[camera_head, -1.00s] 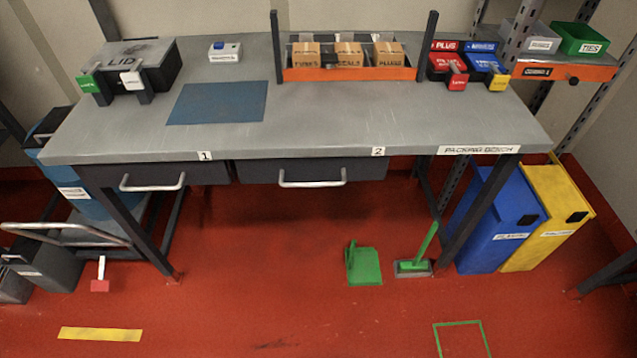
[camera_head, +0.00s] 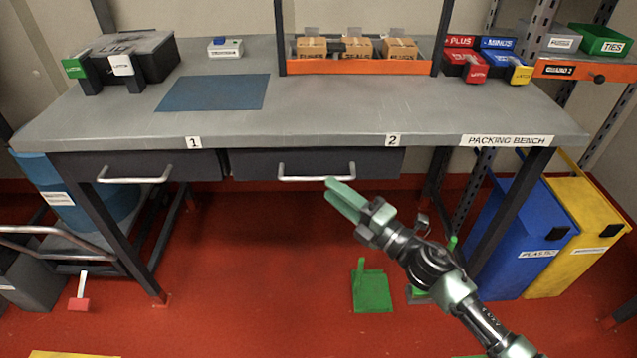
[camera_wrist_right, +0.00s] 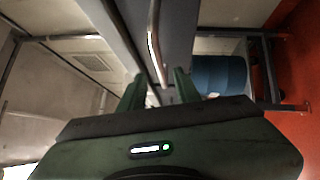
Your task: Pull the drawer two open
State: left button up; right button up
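Drawer two (camera_head: 255,165) is a dark drawer under the bench top, below the label "2" (camera_head: 393,140). It looks shut. Its pale bar handle (camera_head: 316,178) runs across its front. My right gripper (camera_head: 334,190) is just below and in front of the right part of this handle. In the right wrist view, the two green fingers (camera_wrist_right: 158,88) are apart, and the handle (camera_wrist_right: 153,42) lines up with the gap between them. I cannot tell whether the handle is between the fingertips or just beyond them. My left gripper is not in view.
Drawer one (camera_head: 200,165) is shut to the left, with its own handle (camera_head: 135,179). The packing bench (camera_head: 330,110) overhangs both drawers. A bench leg (camera_head: 510,210) and blue bin (camera_head: 525,235) stand right. A green dustpan (camera_head: 371,290) is on the floor.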

aim_at(318, 180)
jog(key=shift+x, duration=2.8)
grip_shut()
jog(key=shift+f, duration=0.1)
